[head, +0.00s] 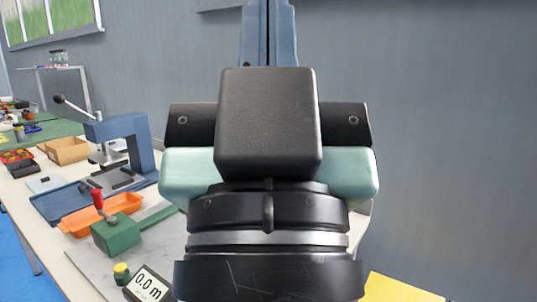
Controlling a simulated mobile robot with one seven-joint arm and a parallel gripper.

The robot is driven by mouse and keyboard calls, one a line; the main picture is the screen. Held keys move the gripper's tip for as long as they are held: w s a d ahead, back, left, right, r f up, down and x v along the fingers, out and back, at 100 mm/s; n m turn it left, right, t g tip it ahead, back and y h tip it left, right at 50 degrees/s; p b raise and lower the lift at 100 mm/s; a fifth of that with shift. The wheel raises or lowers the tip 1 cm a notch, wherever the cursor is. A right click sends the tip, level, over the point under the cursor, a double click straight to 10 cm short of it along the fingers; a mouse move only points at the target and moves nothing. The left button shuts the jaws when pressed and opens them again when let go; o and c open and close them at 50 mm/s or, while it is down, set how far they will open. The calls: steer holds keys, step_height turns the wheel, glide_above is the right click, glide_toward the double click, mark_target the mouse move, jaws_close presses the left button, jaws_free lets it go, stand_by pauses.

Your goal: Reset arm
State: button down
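My gripper (268,30) fills the middle of the head view, raised in front of the grey wall and pointing toward the top of the picture. Its two blue-grey fingers lie side by side with only a thin dark line between them. Their tips are cut off by the top edge. No held thing shows between the visible parts of the fingers. My black and pale green wrist hides the middle of the scene. A green block-shaped device (116,234) with a red-topped handle (97,198) stands on the bench at the left.
The bench (75,262) runs along the left. It carries an orange tray (72,225), a blue lever press (143,140), a cardboard box (65,150) and a display reading "0.0 m" (148,283). A yellow sheet (395,289) shows at lower right. The right side shows bare wall.

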step_height(320, 180, up, 24)
steer(key=p, duration=2.1)
steer(key=shift+f, duration=0.2)
